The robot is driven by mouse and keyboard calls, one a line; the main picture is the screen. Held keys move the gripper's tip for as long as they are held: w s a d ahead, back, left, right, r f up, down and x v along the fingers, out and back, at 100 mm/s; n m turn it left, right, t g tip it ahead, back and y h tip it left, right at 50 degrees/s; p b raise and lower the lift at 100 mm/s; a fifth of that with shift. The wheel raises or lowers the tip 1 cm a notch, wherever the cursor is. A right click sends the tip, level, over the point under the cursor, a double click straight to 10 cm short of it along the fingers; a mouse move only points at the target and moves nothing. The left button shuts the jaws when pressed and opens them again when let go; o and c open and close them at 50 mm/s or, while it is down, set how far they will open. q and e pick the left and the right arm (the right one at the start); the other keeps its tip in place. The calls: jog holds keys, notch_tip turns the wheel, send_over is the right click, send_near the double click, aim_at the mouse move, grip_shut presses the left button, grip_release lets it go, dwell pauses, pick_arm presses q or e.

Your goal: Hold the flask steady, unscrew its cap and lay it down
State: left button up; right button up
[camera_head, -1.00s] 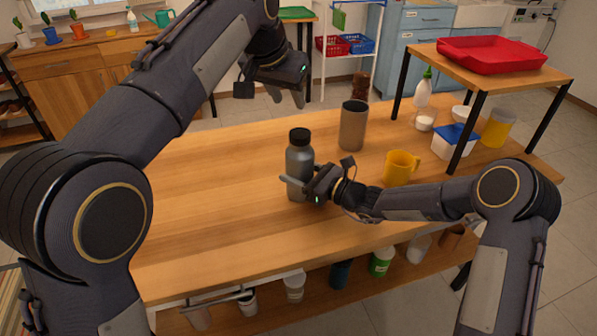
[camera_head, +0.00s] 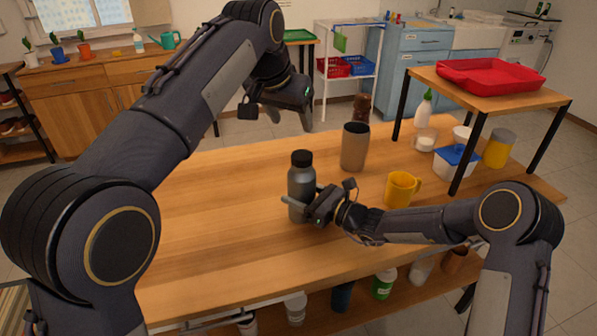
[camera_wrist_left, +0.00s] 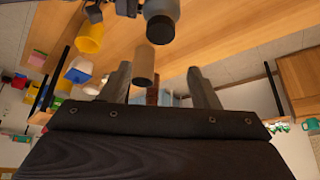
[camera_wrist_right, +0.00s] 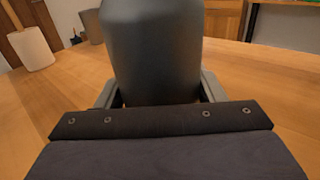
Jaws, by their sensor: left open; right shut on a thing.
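The grey flask (camera_head: 301,184) stands upright on the wooden table in the head view, with its black cap (camera_head: 302,158) on top. My right gripper (camera_head: 301,206) is shut around the flask's lower body from the right. The flask's body (camera_wrist_right: 153,50) fills the middle of the right wrist view between the fingers. My left gripper (camera_head: 292,118) is open and empty, in the air above and behind the flask. In the left wrist view its fingers (camera_wrist_left: 163,85) are spread, and the flask's cap (camera_wrist_left: 161,28) shows at the top, apart from them.
A brown-grey tumbler (camera_head: 355,147) stands behind the flask, to its right. A yellow mug (camera_head: 401,189) stands right of the flask, near my right forearm. A small raised shelf with a red tray (camera_head: 491,74) is at the right. The table's left part (camera_head: 215,215) is clear.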

aim_at(302, 155)
pick_arm(q)
jog(key=shift+o, duration=1.1)
jog(key=shift+w+d, duration=0.25)
jog(key=shift+w, duration=0.05)
jog(key=shift+o, duration=0.2)
jog(key=shift+w+d+g+y, duration=0.35)
jog(key=shift+w+g+y, duration=0.05)
jog(key=shift+w+g, duration=0.1)
jog(key=shift+g, duration=0.7)
jog(key=x, duration=0.8)
jog(key=a+x, duration=0.1)
jog(key=x, duration=0.3)
jog(key=shift+w+d+f, duration=0.1)
jog(key=shift+w+f, duration=0.05)
jog(key=shift+f, duration=0.2)
jog(key=c, duration=1.1)
jog(key=n, duration=0.2)
jog(key=n+y, duration=0.1)
jog(key=n, duration=0.1)
jog(key=shift+d+n+t+y, duration=0.15)
jog(key=shift+n+t+y, duration=0.15)
jog(key=shift+n, duration=0.1)
jog(key=n+y, duration=0.1)
jog(key=n, duration=0.3)
jog(key=shift+r, duration=0.1)
